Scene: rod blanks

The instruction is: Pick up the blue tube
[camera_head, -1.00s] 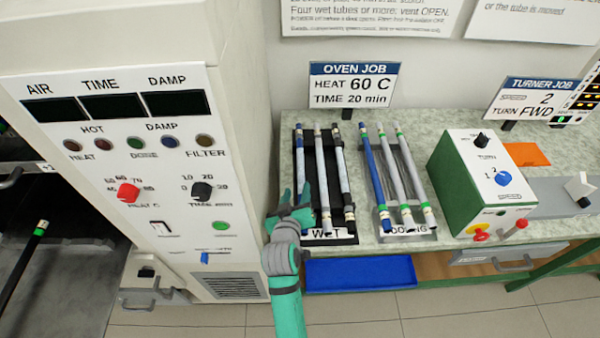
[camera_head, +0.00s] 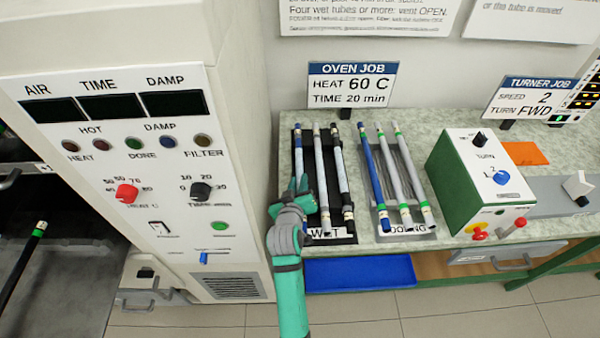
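A saturated blue tube (camera_head: 371,165) lies in the rack labelled COOLING (camera_head: 429,230), at its left, with two grey tubes with green bands (camera_head: 391,175) to its right. My gripper (camera_head: 298,184) is to the left of it, over the left tube of the WET rack (camera_head: 338,232). The gripper hides the lower part of that tube (camera_head: 298,150); only its upper end shows. I cannot tell whether the fingers are around it or how far apart they are. A grey tube (camera_head: 321,170) and a pale bluish tube (camera_head: 341,175) with black ends lie beside it.
The oven (camera_head: 180,150) with knobs and displays stands close on the left. A green and white turner box (camera_head: 480,185) is to the right of the racks. A blue bin (camera_head: 360,271) sits below the bench front. Another tube with a green band (camera_head: 36,240) is at the far left.

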